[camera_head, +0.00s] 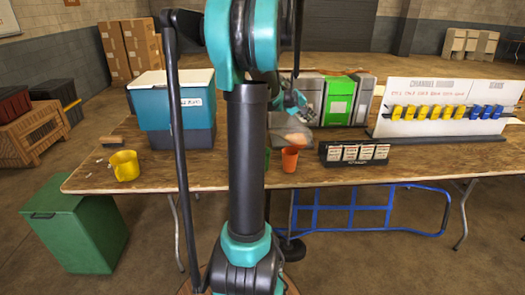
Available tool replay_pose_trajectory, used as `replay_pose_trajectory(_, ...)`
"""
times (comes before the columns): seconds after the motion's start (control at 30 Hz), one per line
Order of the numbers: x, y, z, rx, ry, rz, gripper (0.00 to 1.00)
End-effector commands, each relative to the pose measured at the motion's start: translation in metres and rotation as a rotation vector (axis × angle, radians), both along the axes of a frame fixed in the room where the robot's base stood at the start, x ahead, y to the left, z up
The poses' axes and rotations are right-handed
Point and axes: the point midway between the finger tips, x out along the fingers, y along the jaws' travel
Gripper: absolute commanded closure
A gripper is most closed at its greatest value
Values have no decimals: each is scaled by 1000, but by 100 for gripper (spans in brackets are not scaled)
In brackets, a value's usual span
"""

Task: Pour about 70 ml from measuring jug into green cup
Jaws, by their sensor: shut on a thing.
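The green cup (267,160) stands on the wooden table, and only a thin strip of it shows beside my arm column. My gripper (296,104) is partly visible behind my arm, over the table's middle. It is shut on a greyish see-through vessel, which appears to be the measuring jug (282,121). The jug is above and slightly right of the green cup, apart from it as far as I can see. Its tilt and the liquid in it cannot be made out. The fingertips are small and unclear.
An orange cup (289,160) stands just right of the green cup. A yellow mug (124,166) is at the left front of the table (420,168). A blue cooler (178,104), a black box of packets (354,153) and a charger board (445,104) stand around.

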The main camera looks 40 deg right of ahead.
Motion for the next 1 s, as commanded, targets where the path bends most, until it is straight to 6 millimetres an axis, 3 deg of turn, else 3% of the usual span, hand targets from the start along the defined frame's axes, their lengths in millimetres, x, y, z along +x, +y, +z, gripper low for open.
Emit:
replay_pose_trajectory(0.37,-2,-2,-1,25,-15,0,100)
replay_pose_trajectory(0.67,-9,-14,2,160,-96,-1,100)
replay_pose_trajectory(1.0,-22,-35,-23,340,-202,2,100)
